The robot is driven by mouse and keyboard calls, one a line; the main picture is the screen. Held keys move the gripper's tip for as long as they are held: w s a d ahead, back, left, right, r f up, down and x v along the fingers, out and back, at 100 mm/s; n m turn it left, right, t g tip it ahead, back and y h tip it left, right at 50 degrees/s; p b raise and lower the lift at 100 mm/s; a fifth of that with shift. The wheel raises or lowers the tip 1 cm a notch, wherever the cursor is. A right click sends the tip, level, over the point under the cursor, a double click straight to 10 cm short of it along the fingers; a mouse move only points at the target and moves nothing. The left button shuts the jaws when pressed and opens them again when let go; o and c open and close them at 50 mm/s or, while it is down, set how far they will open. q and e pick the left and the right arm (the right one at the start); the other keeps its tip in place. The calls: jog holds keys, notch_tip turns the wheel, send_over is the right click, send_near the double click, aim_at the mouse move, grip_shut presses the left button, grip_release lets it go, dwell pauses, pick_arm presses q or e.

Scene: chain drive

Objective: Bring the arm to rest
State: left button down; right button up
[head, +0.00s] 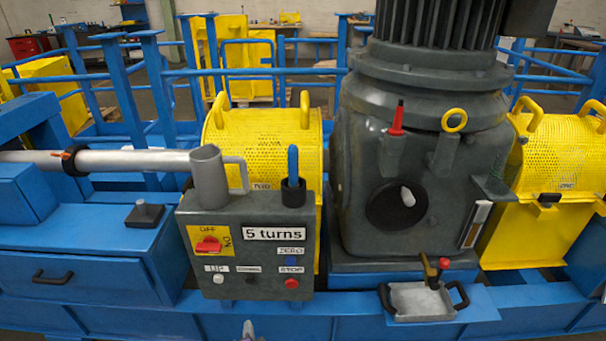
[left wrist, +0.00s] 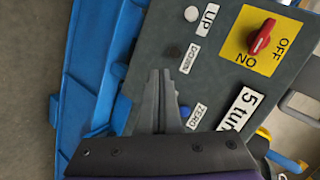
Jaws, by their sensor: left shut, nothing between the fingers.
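My left gripper (head: 249,329) shows only as a small grey tip at the bottom edge of the head view, below and in front of the grey control box (head: 245,222). In the left wrist view its two dark fingers (left wrist: 161,75) are together and empty, in front of the box's button face. The box carries a red switch knob (head: 208,246) on a yellow plate, a "5 turns" label (head: 273,233), a white UP button (head: 218,279), a blue ZERO button (head: 291,261) and a red STOP button (head: 292,283). My right gripper is not in view.
A grey jug (head: 208,178) and a dark cup (head: 293,197) holding a blue-handled tool stand on the box. A large dark motor housing (head: 375,150) rises to the right, with a metal tray (head: 422,301) below it. Yellow guards (head: 262,140) and blue rails surround the machine.

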pick_arm(q)
jog(key=s+a+r+n+g+h, duration=0.1)
jog(key=s+a+n+g, duration=0.1)
jog(key=s+n, duration=0.35)
jog(key=s+a+r+n+g+h, duration=0.1)
jog(key=s+n+g, duration=0.15)
jog(key=s, duration=0.65)
jog(key=s+a+r+n+g+h, duration=0.1)
jog(key=s+a+n+g, duration=0.15)
jog(key=s, duration=0.45)
notch_tip(320, 180, up, 24)
jog(key=w+d+t+p, duration=0.1)
jog(key=p, duration=1.9)
jog(key=shift+w+f+n, duration=0.25)
jog(key=shift+w+n, duration=0.1)
jog(key=shift+w, duration=0.05)
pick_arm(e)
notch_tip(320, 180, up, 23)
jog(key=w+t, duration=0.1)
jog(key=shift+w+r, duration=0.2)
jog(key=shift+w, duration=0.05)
pick_arm(q)
jog(key=shift+s+d, duration=0.1)
jog(key=shift+s, duration=0.05)
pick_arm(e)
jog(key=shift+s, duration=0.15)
